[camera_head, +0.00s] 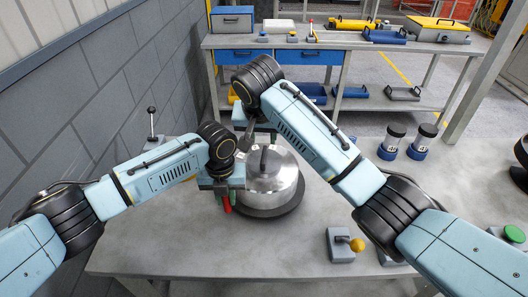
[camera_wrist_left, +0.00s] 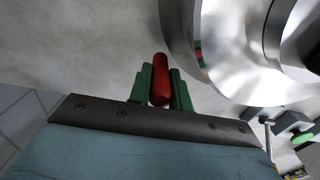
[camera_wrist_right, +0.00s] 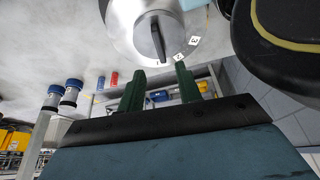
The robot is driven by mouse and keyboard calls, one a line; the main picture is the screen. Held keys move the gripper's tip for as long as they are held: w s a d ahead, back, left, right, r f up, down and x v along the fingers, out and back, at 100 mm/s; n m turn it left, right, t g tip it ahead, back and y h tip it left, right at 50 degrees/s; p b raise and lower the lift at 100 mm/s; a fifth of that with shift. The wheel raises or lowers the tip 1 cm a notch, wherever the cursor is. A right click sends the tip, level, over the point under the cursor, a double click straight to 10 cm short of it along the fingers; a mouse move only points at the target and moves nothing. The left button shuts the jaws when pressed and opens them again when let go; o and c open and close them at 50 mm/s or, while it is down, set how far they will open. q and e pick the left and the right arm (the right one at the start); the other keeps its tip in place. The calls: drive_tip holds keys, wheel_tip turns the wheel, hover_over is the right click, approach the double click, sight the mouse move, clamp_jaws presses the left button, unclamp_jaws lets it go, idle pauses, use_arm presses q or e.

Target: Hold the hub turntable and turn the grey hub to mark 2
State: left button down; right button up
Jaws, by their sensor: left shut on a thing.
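The hub turntable (camera_head: 270,209) has a round dark base on the near table. The shiny grey hub (camera_head: 283,186) stands on it with a dark bar on top. In the right wrist view the bar (camera_wrist_right: 158,40) points down-picture, toward small white number tags (camera_wrist_right: 179,57) on the rim. My left gripper (camera_head: 227,196) is shut on a red handle (camera_wrist_left: 160,78) beside the turntable. My right gripper (camera_wrist_right: 160,68) is open and empty, at the far side of the hub. In the head view my right arm partly hides it.
A yellow-knobbed lever block (camera_head: 341,244) stands at the table's front right. Two dark-topped canisters (camera_head: 392,141) stand at the right. A lever post (camera_head: 153,126) is at the back left. A back bench (camera_head: 350,45) carries several trays and boxes. Bare table lies at front left.

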sight(264, 154)
drive_tip(key=x, duration=0.9)
drive_tip(key=shift+w+f, duration=0.15)
drive_tip(key=shift+f, duration=0.1)
clamp_jaws()
